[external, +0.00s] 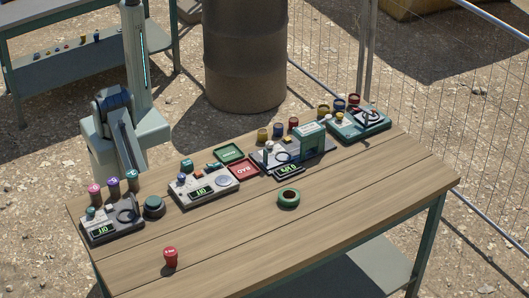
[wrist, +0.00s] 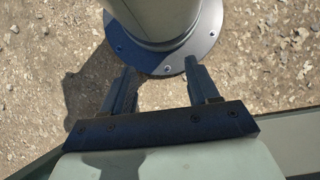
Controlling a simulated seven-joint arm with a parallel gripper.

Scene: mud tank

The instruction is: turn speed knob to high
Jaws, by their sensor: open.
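Several control boxes stand on the wooden table. The left grey box (external: 112,224) has a lit display reading OFF, a small teal knob (external: 91,212) and a dark round part. A second grey box (external: 204,186) also reads OFF and carries a small purplish knob (external: 181,178) and a teal one (external: 186,165). Labels are too small to tell which is the speed knob or its setting. My gripper (wrist: 160,67) is open and empty in the wrist view, over my round base flange and gravel. In the external view my arm is folded behind the table's left end; the gripper is not clearly visible.
More equipment (external: 290,150) stands along the back. A barrel (external: 245,55) is behind. The front right tabletop is clear.

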